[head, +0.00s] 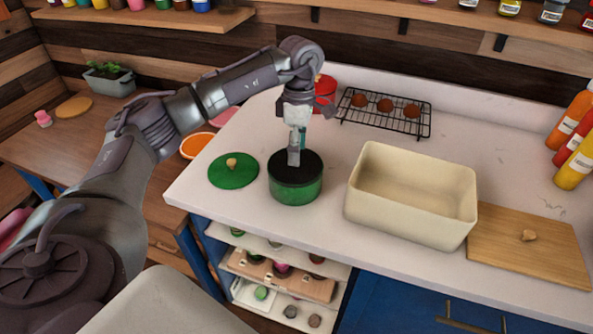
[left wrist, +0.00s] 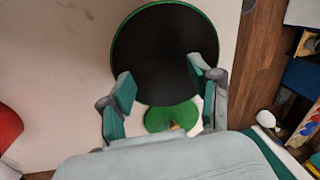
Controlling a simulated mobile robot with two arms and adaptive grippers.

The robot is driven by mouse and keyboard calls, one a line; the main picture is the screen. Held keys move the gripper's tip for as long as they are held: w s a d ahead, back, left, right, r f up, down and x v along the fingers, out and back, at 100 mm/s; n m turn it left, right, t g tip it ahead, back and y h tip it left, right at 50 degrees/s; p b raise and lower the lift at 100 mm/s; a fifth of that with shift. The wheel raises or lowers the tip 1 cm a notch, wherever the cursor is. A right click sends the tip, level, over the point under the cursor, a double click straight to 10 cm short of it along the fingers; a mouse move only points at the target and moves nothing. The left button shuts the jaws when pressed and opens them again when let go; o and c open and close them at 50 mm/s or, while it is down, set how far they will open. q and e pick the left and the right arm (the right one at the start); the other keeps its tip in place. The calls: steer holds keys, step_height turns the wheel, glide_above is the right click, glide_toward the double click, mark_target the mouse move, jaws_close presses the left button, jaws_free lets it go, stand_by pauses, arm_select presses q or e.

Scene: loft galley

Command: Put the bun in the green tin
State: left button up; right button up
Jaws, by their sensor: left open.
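The green tin (head: 295,190) stands on the white counter without its lid. Its inside looks dark, and no bun shows in it. In the left wrist view its round dark opening (left wrist: 165,50) has a green rim. My left gripper (head: 294,158) points down over the tin, open and empty. Its fingers also show spread in the left wrist view (left wrist: 163,92), at the near edge of the opening. The green lid (head: 233,171) with a light knob lies left of the tin. Brown buns (head: 385,104) sit on a black wire rack at the back. My right gripper is out of view.
A large cream bin (head: 405,211) stands open right of the tin. A wooden board with a knob (head: 490,250) lies right of it. A red container (head: 325,90) stands behind my gripper, left of the rack (head: 372,121). Bottles (head: 571,120) stand at the far right.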

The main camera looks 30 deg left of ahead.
arm_select(q)
steer(key=shift+w+a+r+b, duration=0.1)
steer(key=shift+w+r+b, duration=0.05)
steer(key=shift+r, duration=0.9)
steer(key=shift+w+r+b, duration=0.15)
steer(key=shift+r, duration=0.9)
